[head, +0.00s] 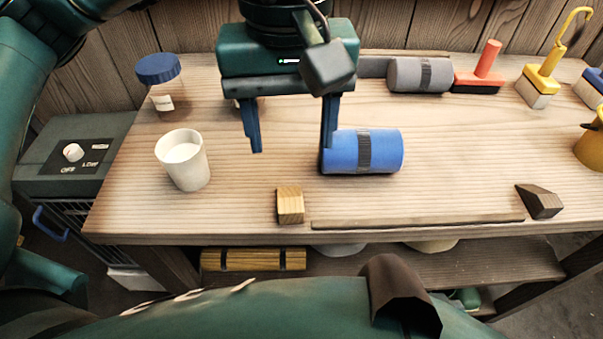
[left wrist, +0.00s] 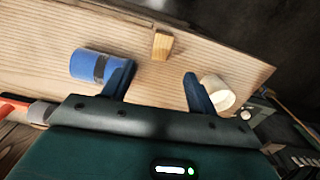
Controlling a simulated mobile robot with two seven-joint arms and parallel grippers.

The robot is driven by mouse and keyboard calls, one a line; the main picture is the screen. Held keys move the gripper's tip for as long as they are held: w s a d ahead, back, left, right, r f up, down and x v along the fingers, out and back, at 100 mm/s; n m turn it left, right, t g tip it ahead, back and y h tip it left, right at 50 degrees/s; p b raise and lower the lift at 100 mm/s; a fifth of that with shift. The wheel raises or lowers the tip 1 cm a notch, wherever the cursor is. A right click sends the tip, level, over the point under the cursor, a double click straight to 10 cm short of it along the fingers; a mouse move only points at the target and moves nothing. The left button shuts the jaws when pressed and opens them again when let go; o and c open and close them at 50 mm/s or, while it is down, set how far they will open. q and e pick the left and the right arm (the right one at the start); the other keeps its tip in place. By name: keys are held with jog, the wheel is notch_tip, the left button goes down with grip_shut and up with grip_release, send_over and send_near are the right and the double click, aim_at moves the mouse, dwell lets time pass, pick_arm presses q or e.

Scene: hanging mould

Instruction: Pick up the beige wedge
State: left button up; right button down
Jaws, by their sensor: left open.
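The beige wedge (head: 290,205) is a small light-wood block standing near the front edge of the workbench, left of centre. It also shows in the left wrist view (left wrist: 162,46), beyond the fingertips. My left gripper (head: 292,148) is open and empty above the bench, with its fingers pointing down. In the head view it appears behind the wedge, and in the left wrist view (left wrist: 159,74) the wedge lies roughly in line with the gap between the fingers. Nothing hides the wedge. My right gripper is not in view.
A blue roll (head: 385,152) lies close to the right finger. A white cup (head: 183,160) stands to the left, with a blue-lidded jar (head: 160,82) behind it. A thin strip (head: 420,223) runs along the front edge towards a dark wedge (head: 540,202).

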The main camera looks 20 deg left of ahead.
pick_arm(q)
send_over(290, 197)
jog(key=f, duration=0.6)
jog(key=shift+s+d+f, duration=0.15)
jog(key=shift+s+f, duration=0.15)
jog(key=shift+f, duration=0.05)
jog(key=shift+w+f, duration=0.2)
jog(key=shift+f, duration=2.85)
jog(key=c, duration=1.1)
